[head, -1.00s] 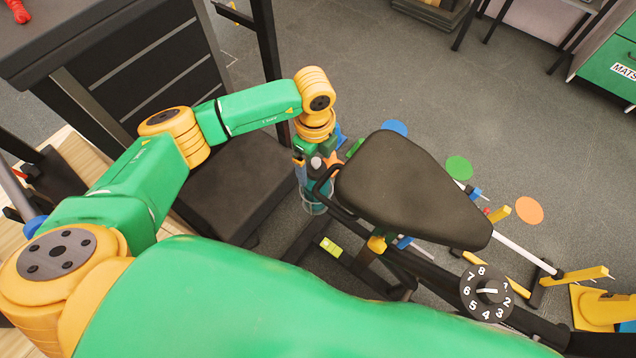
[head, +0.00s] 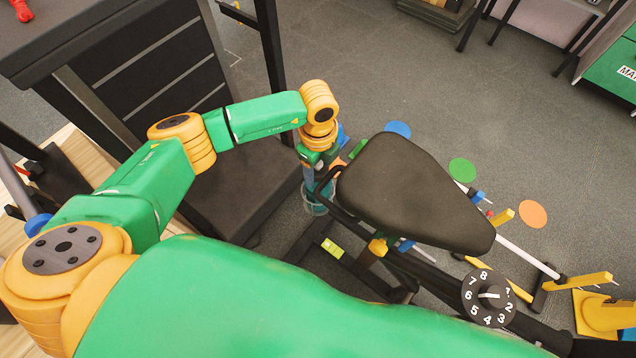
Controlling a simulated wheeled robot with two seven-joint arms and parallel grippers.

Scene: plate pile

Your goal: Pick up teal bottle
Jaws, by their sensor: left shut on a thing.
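The teal bottle (head: 317,209) shows as a small teal and clear shape low beside the black bench seat. My left gripper (head: 314,178) points down at it from above and is shut on it. The fingertips and much of the bottle are partly hidden by the wrist and black bars, so the exact grip is hard to see. My right gripper is not in view.
A black padded seat (head: 415,195) on a dark frame stands just right of my left gripper. A numbered dial (head: 488,297) is at lower right. Blue, green and orange discs (head: 533,214) lie beyond the seat. A dark cabinet (head: 150,60) stands at left. Open grey floor (head: 400,75) lies behind.

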